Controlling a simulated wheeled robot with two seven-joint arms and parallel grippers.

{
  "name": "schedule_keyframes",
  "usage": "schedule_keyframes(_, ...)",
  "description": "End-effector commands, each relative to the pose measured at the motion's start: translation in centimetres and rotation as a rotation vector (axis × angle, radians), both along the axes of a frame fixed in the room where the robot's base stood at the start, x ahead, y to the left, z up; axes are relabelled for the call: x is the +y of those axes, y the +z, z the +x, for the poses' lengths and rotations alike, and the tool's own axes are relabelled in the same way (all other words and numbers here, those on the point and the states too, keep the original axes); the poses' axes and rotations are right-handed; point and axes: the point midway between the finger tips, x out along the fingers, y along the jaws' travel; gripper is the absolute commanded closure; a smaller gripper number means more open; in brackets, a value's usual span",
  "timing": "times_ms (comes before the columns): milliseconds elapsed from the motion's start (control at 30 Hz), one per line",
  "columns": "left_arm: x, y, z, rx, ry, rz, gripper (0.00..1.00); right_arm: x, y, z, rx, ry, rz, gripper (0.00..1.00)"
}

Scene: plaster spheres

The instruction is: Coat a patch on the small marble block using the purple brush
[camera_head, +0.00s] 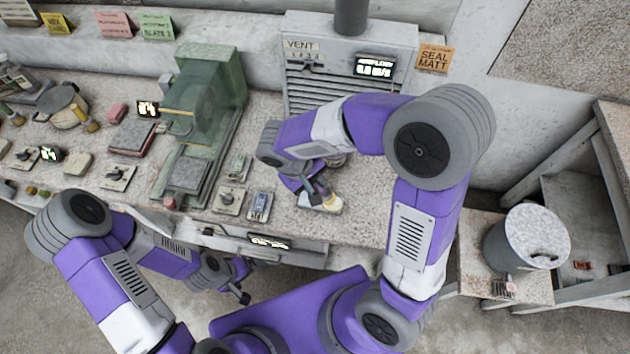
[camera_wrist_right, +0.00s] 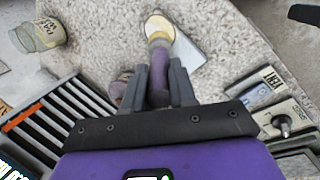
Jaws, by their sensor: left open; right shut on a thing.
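My right gripper (camera_head: 312,191) is over the bench in front of the vent, its fingers (camera_wrist_right: 159,88) shut on the purple brush (camera_wrist_right: 158,62). The brush has a purple handle and a broad cream head (camera_wrist_right: 159,27), which points away from the gripper. A small pale block (camera_wrist_right: 189,50), which looks like the marble block, lies flat on the bench under and beside the brush head. In the head view the brush head (camera_head: 332,203) overlaps it. I cannot tell whether bristles and block touch. My left gripper (camera_head: 240,292) is open and empty, low in front of the bench.
A green machine (camera_head: 205,95) stands left of the vent housing (camera_head: 300,85). Switch boxes (camera_head: 229,199) sit on the bench to the left. In the wrist view a labelled glass jar (camera_wrist_right: 40,35) stands at upper left. A grey bucket (camera_head: 526,240) stands at right.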

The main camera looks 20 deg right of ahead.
Motion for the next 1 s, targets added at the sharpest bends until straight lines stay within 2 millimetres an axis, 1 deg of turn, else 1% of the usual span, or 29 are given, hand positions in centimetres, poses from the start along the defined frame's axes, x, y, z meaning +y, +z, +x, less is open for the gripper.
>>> schedule_keyframes(500, 0.0, -0.5, 0.0, 0.0, 0.0, 0.0, 0.0, -1.2, 0.0, -0.7, 0.0, 0.001, 0.0, 1.0)
schedule_keyframes(633, 0.0, -0.4, 0.0, 0.0, 0.0, 0.0, 0.0, -0.9, 0.1, -0.6, 0.0, 0.001, 0.0, 1.0)
schedule_keyframes(1000, 0.0, -0.4, 0.0, 0.0, 0.0, 0.0, 0.0, 0.4, 0.1, 0.3, -0.001, 0.001, 0.0, 1.0)
